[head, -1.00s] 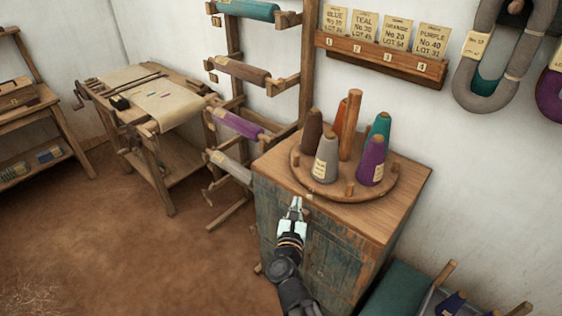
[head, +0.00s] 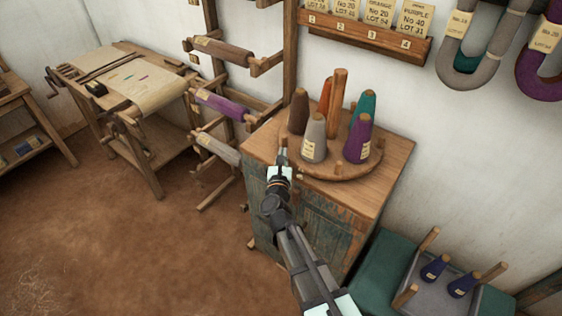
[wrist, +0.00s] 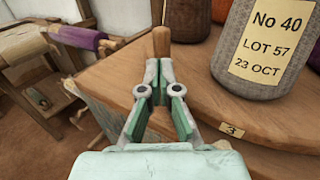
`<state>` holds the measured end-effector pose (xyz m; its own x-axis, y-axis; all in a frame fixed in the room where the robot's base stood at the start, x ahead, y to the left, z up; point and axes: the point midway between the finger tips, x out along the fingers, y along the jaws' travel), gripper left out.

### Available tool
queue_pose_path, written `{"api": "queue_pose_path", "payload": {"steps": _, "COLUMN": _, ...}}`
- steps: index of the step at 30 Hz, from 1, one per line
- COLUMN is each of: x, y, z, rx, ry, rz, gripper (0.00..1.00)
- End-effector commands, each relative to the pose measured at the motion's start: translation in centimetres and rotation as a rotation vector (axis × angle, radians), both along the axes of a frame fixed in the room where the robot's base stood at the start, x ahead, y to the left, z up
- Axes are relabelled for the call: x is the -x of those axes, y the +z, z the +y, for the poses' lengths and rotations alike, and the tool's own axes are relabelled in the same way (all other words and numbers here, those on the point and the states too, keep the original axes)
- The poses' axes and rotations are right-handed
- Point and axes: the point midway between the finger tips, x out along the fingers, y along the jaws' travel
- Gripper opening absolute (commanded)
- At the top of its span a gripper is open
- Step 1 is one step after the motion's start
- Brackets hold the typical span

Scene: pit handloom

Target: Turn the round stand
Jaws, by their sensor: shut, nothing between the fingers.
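The round stand (head: 345,174) is a wooden disc on top of a cabinet, with a tall central post (head: 337,100) and short pegs around its rim. It carries brown (head: 298,111), orange, teal (head: 362,105), purple (head: 358,140) and grey (head: 314,140) yarn cones. My gripper (head: 282,152) is shut and empty at the stand's left rim. In the wrist view, my fingertips (wrist: 160,66) point at a short wooden peg (wrist: 161,41) just beyond them; I cannot tell whether they touch. The grey cone (wrist: 265,50), labelled No 40, stands to their right, and part of the stand (wrist: 200,75) shows below it.
The cabinet (head: 325,222) bears the stand close to the wall. A rack with a purple roll (head: 222,104) stands left of it. A card shelf (head: 365,40) and hanging yarn rings are above. A tray with dark cones (head: 435,268) is at lower right.

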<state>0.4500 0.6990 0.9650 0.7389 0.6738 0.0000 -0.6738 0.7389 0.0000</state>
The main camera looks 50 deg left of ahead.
Motion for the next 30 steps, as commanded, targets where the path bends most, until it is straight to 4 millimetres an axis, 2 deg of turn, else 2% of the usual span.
{"api": "queue_pose_path", "payload": {"steps": 3, "x": -1.2, "y": 0.2, "z": 1.2, "rx": 0.000, "ry": -0.001, "rz": 0.000, "gripper": 0.00}}
{"api": "queue_pose_path", "payload": {"steps": 8, "x": -1.8, "y": 0.1, "z": 1.7, "rx": 0.001, "ry": 0.001, "rz": -0.001, "gripper": 0.00}}
{"api": "queue_pose_path", "payload": {"steps": 23, "x": -2.1, "y": 0.0, "z": 1.7, "rx": 0.000, "ry": -0.005, "rz": 0.000, "gripper": 0.00}}
{"api": "queue_pose_path", "payload": {"steps": 30, "x": -3.9, "y": -0.1, "z": 1.4, "rx": -0.001, "ry": -0.063, "rz": 0.000, "gripper": 0.00}}
